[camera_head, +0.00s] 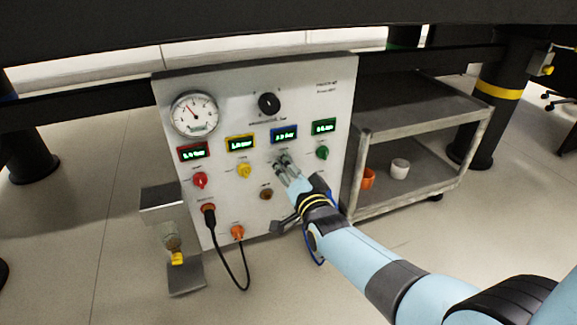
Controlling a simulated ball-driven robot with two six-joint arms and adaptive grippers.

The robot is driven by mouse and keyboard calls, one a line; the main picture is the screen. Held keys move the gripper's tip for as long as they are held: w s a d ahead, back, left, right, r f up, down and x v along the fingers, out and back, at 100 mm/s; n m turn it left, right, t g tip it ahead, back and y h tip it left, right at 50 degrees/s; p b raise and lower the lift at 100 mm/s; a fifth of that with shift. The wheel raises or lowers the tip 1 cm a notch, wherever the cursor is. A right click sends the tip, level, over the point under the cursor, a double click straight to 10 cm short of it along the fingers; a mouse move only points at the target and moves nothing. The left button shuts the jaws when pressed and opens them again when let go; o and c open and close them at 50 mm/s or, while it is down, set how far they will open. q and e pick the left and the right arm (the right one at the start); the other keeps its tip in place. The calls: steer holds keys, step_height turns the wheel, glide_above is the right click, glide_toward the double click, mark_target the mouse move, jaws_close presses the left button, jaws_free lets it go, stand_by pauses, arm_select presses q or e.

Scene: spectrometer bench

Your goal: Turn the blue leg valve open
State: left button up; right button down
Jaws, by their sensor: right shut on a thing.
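A pale upright panel (258,104) carries a row of framed displays with valve knobs below them. The blue-framed display (284,133) stands third from the left. My right gripper (282,160) comes in from the lower right and is shut just below this display, at the place of the blue leg valve. Its fingers hide the valve knob, so I cannot see how far it is turned. The red knob (200,180), the yellow knob (244,170) and the green knob (322,152) show beside it. My left gripper is not in view.
A round gauge (195,114) and a black dial (269,103) sit above the displays. A black cable (241,270) loops below the panel. A grey cart (415,131) with an orange cup (368,178) and a white cup (399,168) stands right.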

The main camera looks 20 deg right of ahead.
steer(key=shift+f, duration=0.1)
steer(key=c, duration=1)
jaws_free()
steer(key=s, duration=1.2)
steer(key=shift+d, duration=0.2)
